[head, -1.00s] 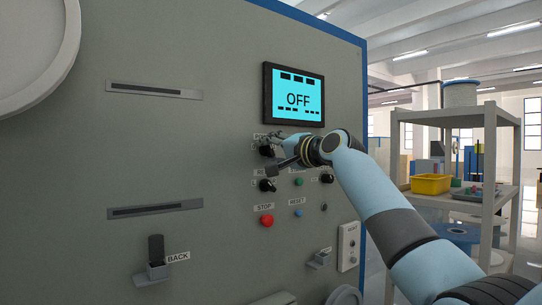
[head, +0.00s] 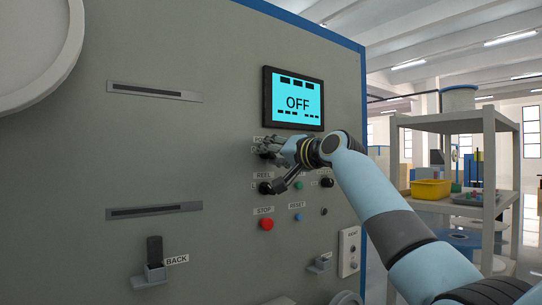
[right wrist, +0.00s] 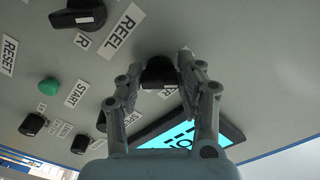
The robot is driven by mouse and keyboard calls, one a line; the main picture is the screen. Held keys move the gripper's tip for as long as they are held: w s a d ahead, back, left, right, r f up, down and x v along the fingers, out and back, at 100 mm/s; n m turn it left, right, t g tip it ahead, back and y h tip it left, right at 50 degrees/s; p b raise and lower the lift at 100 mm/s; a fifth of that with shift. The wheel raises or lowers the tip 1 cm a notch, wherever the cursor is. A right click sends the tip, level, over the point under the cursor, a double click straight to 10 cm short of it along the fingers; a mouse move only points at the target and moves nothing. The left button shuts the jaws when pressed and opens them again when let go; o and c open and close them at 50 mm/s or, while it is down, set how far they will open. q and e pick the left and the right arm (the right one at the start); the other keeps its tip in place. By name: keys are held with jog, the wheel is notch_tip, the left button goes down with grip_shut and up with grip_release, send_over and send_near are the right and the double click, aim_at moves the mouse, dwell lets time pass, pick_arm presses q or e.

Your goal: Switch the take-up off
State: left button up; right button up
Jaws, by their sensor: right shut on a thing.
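My right gripper (head: 270,152) is at the upper left knob of the grey machine panel, just below the screen. In the right wrist view its two fingers (right wrist: 161,66) are shut on the sides of this black knob (right wrist: 160,76). In the head view the fingers hide most of the knob, and its label beginning "PO" is partly covered. The screen (head: 298,102) reads "OFF" on cyan; part of it also shows in the right wrist view (right wrist: 190,134). My left gripper is in neither view.
Below the held knob are the REEL knob (head: 265,188), red STOP button (head: 266,224), blue RESET button (head: 298,217) and green button (head: 299,185). Another black knob (head: 327,182) sits to the right. A shelf with a yellow bin (head: 431,189) stands beyond the machine.

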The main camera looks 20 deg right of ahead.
jog(key=shift+f, duration=0.2)
jog(key=o, duration=0.9)
jog(key=shift+o, duration=1.3)
jog(key=shift+r, duration=0.1)
jog(key=v, duration=1.2)
